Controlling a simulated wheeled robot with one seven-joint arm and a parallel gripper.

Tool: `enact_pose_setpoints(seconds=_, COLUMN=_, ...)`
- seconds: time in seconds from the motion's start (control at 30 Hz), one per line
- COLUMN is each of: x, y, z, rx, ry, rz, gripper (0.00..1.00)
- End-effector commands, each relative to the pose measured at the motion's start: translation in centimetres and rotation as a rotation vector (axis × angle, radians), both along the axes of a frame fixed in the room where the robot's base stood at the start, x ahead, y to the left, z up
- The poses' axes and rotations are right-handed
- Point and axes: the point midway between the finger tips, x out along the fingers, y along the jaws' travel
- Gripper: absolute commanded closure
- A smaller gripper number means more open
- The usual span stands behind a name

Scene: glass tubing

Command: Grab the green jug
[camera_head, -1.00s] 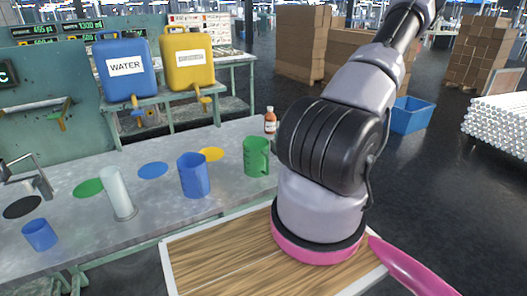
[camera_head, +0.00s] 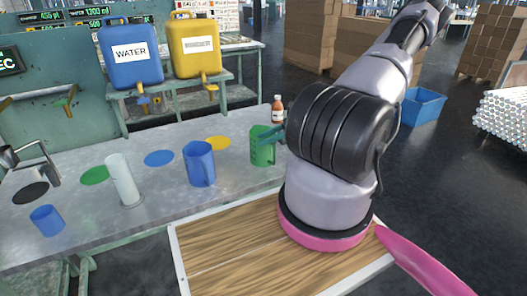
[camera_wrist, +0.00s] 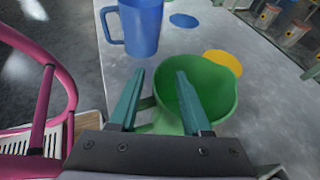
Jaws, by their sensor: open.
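The green jug (camera_head: 262,148) stands upright on the grey bench, right of the blue jug, partly covered by my gripper in the head view. In the wrist view the green jug (camera_wrist: 222,88) shows its open mouth from above. My gripper (camera_wrist: 160,78) is open, with two teal fingers. The right finger lies over the jug's mouth and the left finger is outside the rim, to the left. The jug's handle side is largely hidden under the fingers. I cannot tell whether either finger touches the jug.
A blue jug (camera_head: 200,164) stands just left of the green jug, also close ahead in the wrist view (camera_wrist: 143,28). A brown bottle (camera_head: 277,110) stands behind. A white cylinder (camera_head: 123,180) and a small blue cup (camera_head: 47,220) are further left. Flat coloured discs lie on the bench (camera_head: 110,215).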

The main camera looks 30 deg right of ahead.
Motion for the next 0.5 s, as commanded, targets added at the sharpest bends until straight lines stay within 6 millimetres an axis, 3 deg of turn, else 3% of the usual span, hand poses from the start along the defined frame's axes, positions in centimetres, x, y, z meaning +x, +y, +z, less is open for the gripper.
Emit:
enact_pose_setpoints(seconds=0.23, x=0.08, y=0.22, z=-0.10, rx=-0.001, ry=0.000, rz=0.000, gripper=0.52)
enact_pose_setpoints(seconds=0.27, x=0.08, y=0.22, z=-0.10, rx=-0.001, ry=0.000, rz=0.000, gripper=0.59)
enact_pose_setpoints(seconds=0.37, x=0.08, y=0.21, z=-0.09, rx=0.000, ry=0.000, rz=0.000, gripper=0.98)
enact_pose_setpoints(seconds=0.5, x=0.06, y=0.20, z=-0.10, rx=-0.001, ry=0.000, rz=0.000, gripper=1.00)
